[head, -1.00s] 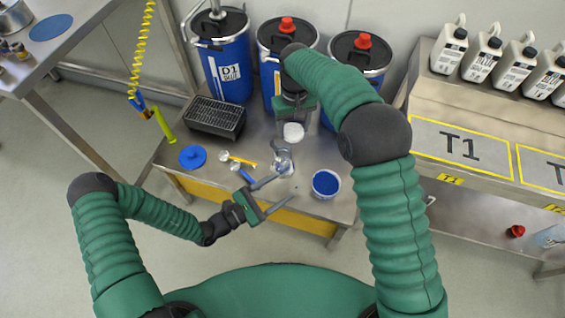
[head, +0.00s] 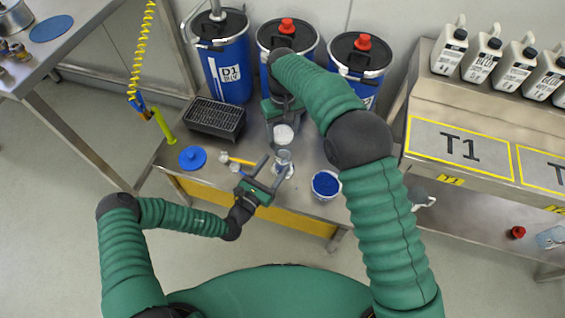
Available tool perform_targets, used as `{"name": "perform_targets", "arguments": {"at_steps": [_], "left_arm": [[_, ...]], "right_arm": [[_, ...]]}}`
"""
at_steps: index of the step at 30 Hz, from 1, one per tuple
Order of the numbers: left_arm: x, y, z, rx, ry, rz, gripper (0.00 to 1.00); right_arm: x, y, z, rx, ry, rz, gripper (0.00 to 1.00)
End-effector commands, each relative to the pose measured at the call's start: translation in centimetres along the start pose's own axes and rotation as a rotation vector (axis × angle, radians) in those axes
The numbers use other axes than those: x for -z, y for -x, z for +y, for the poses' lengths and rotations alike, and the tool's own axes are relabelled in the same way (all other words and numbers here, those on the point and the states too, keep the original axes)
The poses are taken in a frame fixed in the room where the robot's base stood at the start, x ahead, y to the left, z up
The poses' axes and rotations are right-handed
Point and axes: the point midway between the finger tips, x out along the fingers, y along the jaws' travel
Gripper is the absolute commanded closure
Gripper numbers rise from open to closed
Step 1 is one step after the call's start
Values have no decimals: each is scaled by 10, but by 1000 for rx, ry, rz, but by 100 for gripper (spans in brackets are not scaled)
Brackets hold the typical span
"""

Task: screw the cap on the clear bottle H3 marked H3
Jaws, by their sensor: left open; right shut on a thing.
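The clear bottle (head: 284,157) stands on the steel bench, small and partly hidden; I cannot read its marking. My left gripper (head: 277,160) is open, with one finger on either side of the bottle in the picture; I cannot tell whether they touch it. My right gripper (head: 283,120) is shut on a white round cap (head: 284,134), held behind and above the bottle in the picture. The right forearm hides part of this gripper.
On the bench (head: 190,182) are a black grated tray (head: 215,117), a blue lid (head: 192,158), an orange-handled tool (head: 242,161) and a tub of blue material (head: 326,184). Blue drums (head: 229,72) stand behind. The T1 counter (head: 460,145) is to the right.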

Motion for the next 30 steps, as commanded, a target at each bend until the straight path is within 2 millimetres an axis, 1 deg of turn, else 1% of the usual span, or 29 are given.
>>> {"name": "perform_targets", "arguments": {"at_steps": [1, 3, 6, 9, 13, 20, 21, 30], "left_arm": [[0, -10, -1, 2, -3, -2, 39], [0, -24, -1, 2, -3, -2, 39], [0, -40, -1, 2, -2, -2, 39], [0, -51, 0, 1, -2, -1, 39], [0, -58, 0, 1, 0, 0, 39], [0, -59, 0, 1, 0, 0, 39], [0, -59, 0, 1, 0, 0, 40], [0, -59, 0, 1, 0, 0, 79]], "right_arm": [[0, 0, 0, 0, 0, 0, 78], [0, 0, 0, 0, 0, 0, 78], [0, 0, 0, 0, 0, 0, 78], [0, 0, 0, 0, 0, 0, 78], [0, 0, 0, 0, 0, 0, 78], [0, 0, 0, 0, 0, 0, 78], [0, 0, 0, 0, 0, 0, 78], [0, 0, 0, 0, 0, 0, 78]]}}
